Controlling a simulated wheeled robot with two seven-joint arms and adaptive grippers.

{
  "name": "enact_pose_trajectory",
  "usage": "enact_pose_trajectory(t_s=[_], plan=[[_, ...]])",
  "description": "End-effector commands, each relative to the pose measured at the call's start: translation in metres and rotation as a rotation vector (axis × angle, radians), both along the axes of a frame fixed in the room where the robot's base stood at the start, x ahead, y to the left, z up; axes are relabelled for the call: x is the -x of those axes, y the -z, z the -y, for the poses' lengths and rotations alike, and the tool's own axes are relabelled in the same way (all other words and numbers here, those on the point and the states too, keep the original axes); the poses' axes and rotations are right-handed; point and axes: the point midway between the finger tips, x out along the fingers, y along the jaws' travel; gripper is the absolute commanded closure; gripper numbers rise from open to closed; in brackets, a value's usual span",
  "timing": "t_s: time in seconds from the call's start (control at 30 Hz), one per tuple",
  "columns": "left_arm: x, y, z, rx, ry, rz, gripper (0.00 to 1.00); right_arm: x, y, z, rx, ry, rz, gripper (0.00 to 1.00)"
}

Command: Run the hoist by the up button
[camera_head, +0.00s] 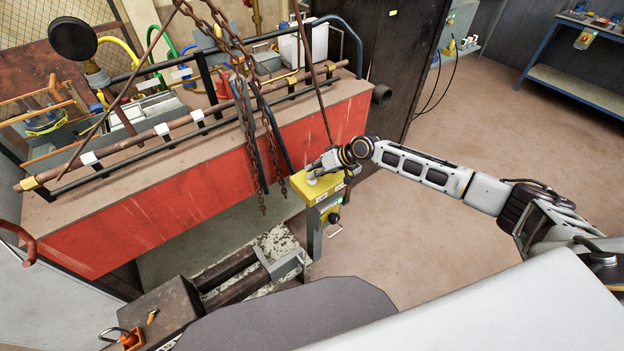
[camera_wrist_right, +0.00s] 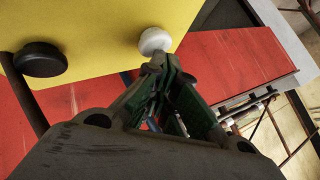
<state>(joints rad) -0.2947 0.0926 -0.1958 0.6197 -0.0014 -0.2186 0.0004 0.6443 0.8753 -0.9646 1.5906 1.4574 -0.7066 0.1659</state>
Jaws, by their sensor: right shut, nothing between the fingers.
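The yellow control box (camera_head: 324,189) stands on a grey post beside the red bench. In the right wrist view, the yellow box (camera_wrist_right: 100,25) carries a black button (camera_wrist_right: 40,59) at the left and a white button (camera_wrist_right: 155,41) near its edge. No up marking is readable on either. My right gripper (camera_head: 315,174) is over the box, shut and empty. In the wrist view its fingertips (camera_wrist_right: 158,64) are right at the white button; I cannot tell if they touch or press it. My left gripper is out of view.
Rusty chains (camera_head: 246,110) hang in front of the red bench (camera_head: 200,185), where a long pipe (camera_head: 165,130) is slung. A dark cabinet (camera_head: 375,60) stands behind. A blue-framed workbench (camera_head: 575,85) is at the far right. The floor (camera_head: 450,130) on the right is clear.

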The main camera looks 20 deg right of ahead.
Motion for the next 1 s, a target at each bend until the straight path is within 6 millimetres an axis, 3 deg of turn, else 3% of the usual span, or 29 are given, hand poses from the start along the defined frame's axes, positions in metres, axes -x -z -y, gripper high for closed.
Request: enact_pose_trajectory(t_s=[0.23, 0.73, 1.0], plan=[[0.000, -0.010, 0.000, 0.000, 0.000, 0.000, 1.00, 0.000, -0.011, 0.000, 0.000, 0.001, 0.001, 1.00], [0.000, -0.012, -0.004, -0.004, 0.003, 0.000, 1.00, 0.000, -0.013, 0.000, 0.000, 0.001, 0.001, 1.00], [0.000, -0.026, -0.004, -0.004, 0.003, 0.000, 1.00, 0.000, -0.029, 0.000, 0.000, 0.001, 0.001, 1.00]])
